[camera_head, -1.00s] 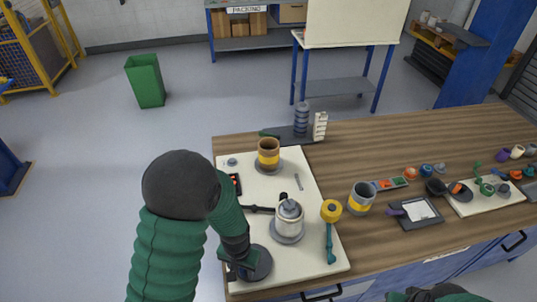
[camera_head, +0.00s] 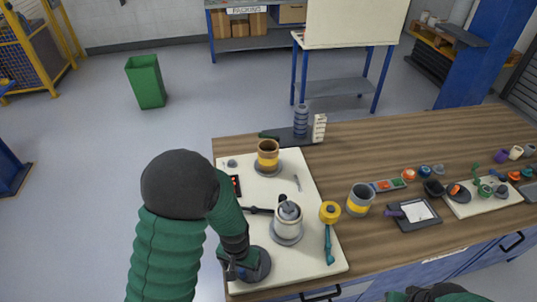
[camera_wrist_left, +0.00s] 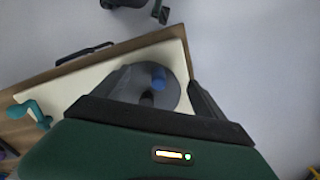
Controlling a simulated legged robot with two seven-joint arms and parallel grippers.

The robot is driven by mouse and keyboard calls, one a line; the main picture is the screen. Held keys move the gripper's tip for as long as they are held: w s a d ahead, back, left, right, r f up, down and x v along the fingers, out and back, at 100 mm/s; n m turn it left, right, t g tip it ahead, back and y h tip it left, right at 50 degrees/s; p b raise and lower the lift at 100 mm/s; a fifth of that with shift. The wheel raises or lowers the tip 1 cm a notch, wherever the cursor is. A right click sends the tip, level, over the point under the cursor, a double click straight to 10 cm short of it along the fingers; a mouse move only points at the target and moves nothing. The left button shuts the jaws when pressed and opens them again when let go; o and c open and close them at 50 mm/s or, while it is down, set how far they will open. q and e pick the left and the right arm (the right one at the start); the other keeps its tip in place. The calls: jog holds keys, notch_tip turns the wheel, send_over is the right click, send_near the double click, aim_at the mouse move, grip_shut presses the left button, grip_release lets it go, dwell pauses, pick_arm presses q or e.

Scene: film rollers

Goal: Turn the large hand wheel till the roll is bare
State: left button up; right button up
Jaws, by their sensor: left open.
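A large dark grey disc, which I take for the hand wheel (camera_head: 263,262), lies at the near left corner of the cream board (camera_head: 320,258). A pale roller with a grey top (camera_head: 288,222) and a brown-and-yellow roller (camera_head: 268,160) stand on the board; which is the named roll is unclear. My right arm's end (camera_head: 440,294) is cut off below.
A grey-and-yellow cup (camera_head: 360,200), a dark tray (camera_head: 415,215) and several small parts lie to the right on the wooden table (camera_head: 420,150). The floor left of the table is clear near my arm.

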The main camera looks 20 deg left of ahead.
pick_arm(q)
notch_tip(320, 180, up, 6)
jog(key=p, duration=0.4)
jog(key=shift+f+p, duration=0.1)
jog(key=shift+p, duration=0.3)
jog(key=shift+f, duration=0.1)
notch_tip(320, 180, up, 10)
jog(key=s+d+t+b, duration=0.1)
jog(key=s+t+b, duration=0.1)
jog(key=b, duration=0.1)
jog(key=shift+s+d+f+t, duration=0.15)
jog(key=shift+d+t, duration=0.1)
jog(key=shift+t, duration=0.05)
jog(key=shift+s, duration=0.15)
